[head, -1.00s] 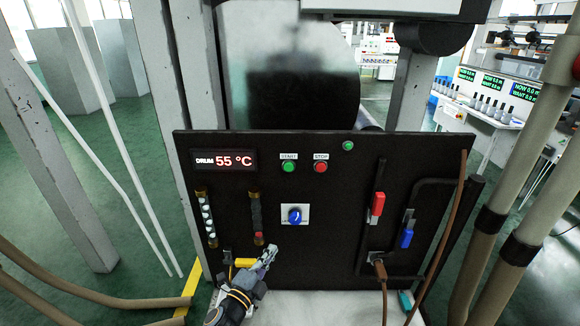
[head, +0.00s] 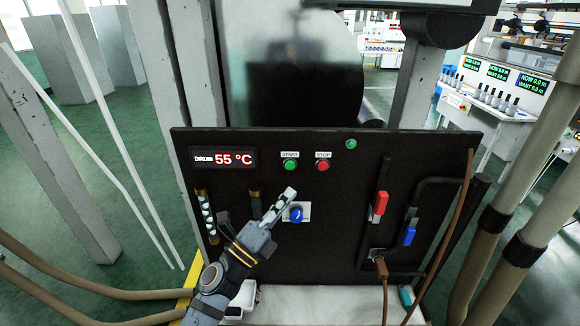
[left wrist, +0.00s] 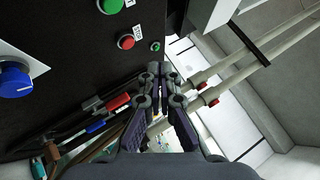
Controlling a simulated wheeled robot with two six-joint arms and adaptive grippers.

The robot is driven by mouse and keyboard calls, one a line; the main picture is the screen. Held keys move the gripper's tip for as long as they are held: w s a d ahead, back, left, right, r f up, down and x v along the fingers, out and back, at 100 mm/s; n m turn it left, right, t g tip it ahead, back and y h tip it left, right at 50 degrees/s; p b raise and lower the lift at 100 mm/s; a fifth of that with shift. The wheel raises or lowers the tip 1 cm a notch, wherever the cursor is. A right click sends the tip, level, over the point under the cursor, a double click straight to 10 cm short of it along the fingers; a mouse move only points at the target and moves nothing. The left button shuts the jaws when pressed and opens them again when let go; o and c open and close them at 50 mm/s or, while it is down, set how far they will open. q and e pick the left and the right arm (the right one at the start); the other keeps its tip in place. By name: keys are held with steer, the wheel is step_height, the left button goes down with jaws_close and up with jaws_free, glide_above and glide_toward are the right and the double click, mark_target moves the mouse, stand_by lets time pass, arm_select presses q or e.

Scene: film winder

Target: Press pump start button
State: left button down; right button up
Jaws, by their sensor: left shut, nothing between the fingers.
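The green START button (head: 290,165) is on the upper middle of the black panel (head: 340,240), under its white label. It also shows in the left wrist view (left wrist: 110,4), cut by the top edge. The red STOP button (head: 323,165) is just right of it, and in the left wrist view (left wrist: 126,42) too. My left gripper (head: 290,192) is shut and empty. Its tip is a little below the START button in the picture and apart from it, over the edge of the blue knob's plate. My right gripper is not in view.
A blue knob (head: 296,214) sits below the buttons. A red lever (head: 380,203) and a blue lever (head: 408,235) stand on pipes at the right. A display (head: 223,159) reads 55 °C. A small green lamp or button (head: 351,144) is at the upper right.

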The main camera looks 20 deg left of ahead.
arm_select(q)
steer(key=shift+w+a+b, duration=0.15)
steer(key=shift+w+a, duration=0.25)
steer(key=shift+w, duration=1)
steer(key=shift+w+a+b, duration=0.2)
steer(key=shift+w+a, duration=0.25)
steer(key=shift+w, duration=1)
steer(key=shift+w+a+b, duration=0.15)
steer(key=shift+w+a, duration=0.25)
steer(key=shift+w, duration=1)
steer(key=shift+w, duration=0.1)
steer(key=shift+w+a, duration=0.1)
steer(key=shift+w, duration=0.2)
steer(key=shift+w+a, duration=0.15)
steer(key=shift+w, duration=0.3)
steer(key=shift+s, duration=0.1)
steer(key=shift+s+d, duration=0.25)
steer(key=shift+s, duration=0.55)
steer(key=s, duration=0.2)
steer(key=s+d+p, duration=0.1)
steer(key=s, duration=0.1)
steer(key=shift+s+d, duration=0.2)
steer(key=shift+s, duration=0.2)
